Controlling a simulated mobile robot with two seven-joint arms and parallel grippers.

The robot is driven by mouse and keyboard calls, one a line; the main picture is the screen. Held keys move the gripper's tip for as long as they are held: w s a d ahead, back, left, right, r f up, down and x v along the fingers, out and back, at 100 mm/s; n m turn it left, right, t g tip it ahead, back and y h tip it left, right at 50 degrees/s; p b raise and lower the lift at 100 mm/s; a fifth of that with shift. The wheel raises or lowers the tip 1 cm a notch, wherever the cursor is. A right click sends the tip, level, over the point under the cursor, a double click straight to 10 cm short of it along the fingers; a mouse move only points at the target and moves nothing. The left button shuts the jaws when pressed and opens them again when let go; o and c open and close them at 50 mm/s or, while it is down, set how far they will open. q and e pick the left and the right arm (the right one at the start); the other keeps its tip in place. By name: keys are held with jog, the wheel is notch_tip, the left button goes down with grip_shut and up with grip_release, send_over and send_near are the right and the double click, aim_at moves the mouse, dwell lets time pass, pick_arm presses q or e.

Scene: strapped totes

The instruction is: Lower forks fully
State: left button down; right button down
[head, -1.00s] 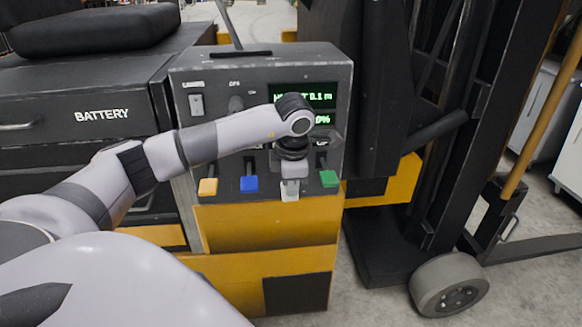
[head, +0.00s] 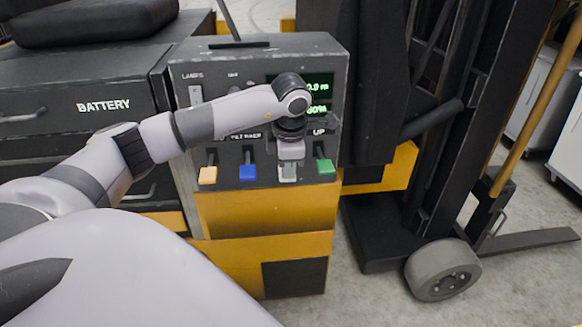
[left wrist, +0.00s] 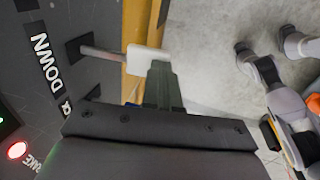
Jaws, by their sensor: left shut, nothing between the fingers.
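My left gripper (head: 287,174) is shut and empty, between the blue and green levers. In the left wrist view its fingers (left wrist: 162,85) are against or very near a white-tipped lever (left wrist: 146,60) beside the word DOWN (left wrist: 49,58). I cannot tell whether they touch. One fork (head: 530,241) extends low over the floor at right. My right gripper is out of view.
A green-lit display (head: 318,88) is partly hidden behind my left wrist; it seems to read 0.9 m. A dark battery box (head: 60,105) stands left of the panel. The mast (head: 465,110) and a grey wheel (head: 443,273) stand to the right.

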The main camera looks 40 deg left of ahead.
pick_arm(q)
jog(key=s+d+v, duration=0.1)
jog(key=v, duration=1)
jog(key=shift+d, duration=0.3)
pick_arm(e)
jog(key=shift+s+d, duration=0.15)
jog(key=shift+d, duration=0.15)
pick_arm(q)
jog(key=shift+f, duration=0.2)
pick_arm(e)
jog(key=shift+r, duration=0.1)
